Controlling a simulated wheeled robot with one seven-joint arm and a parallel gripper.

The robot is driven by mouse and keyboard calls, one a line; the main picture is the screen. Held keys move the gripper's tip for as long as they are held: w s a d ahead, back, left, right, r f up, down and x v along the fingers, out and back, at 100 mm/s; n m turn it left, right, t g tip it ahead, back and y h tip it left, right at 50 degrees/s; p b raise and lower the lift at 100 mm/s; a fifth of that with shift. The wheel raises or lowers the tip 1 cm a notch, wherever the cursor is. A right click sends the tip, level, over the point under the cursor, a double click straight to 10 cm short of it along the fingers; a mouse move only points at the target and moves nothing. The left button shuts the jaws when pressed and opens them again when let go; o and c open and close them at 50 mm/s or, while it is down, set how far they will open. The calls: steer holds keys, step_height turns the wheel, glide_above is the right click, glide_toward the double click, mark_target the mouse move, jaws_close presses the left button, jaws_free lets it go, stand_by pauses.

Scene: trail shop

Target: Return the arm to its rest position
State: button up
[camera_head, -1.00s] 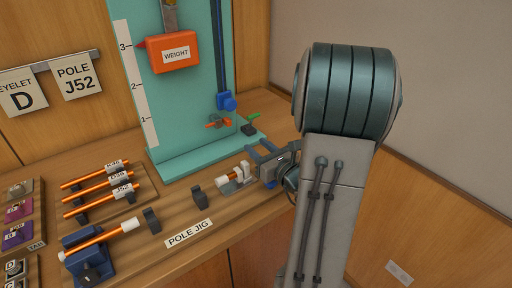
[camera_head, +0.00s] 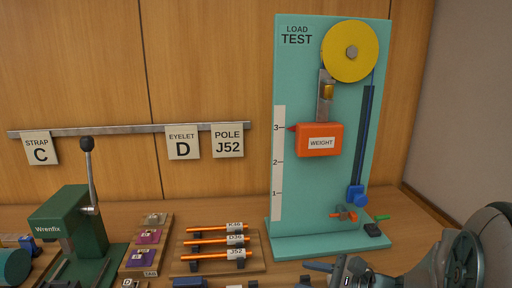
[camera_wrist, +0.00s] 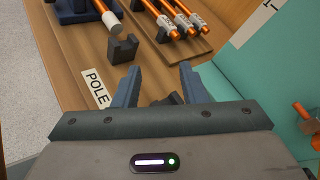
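My gripper (camera_wrist: 157,85) is open in the wrist view, with its two blue-grey fingers apart and nothing between them. A dark jig block (camera_wrist: 122,49) stands just ahead of the left finger. In the head view my arm fills the lower right corner, and one gripper finger (camera_head: 318,267) shows at the bottom edge in front of the teal load test board (camera_head: 295,240).
Orange poles (camera_head: 215,256) lie on a rack at the bench's middle. A green Wrenfix press (camera_head: 75,225) stands at left. The orange weight (camera_head: 321,152) hangs beside the scale near 3.

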steer(key=s+a+n+g, duration=0.2)
steer(key=s+n, duration=0.1)
steer(key=s+a+f+n+g, duration=0.1)
steer(key=s+n+g, duration=0.1)
steer(key=shift+a+h, duration=0.35)
steer(key=shift+h, duration=0.05)
steer(key=s+f+n+g+h, duration=0.25)
steer(key=s+n+h, duration=0.2)
steer(key=n, duration=0.25)
steer(key=s+d+r+n+h, duration=0.2)
steer(key=d+r+n+h, duration=0.1)
steer(key=d+n+h, duration=0.3)
steer(key=shift+d+n+t, duration=0.2)
steer(key=shift+n+t, duration=0.25)
steer(key=shift+n, duration=0.55)
steer(key=shift+s+r, duration=0.1)
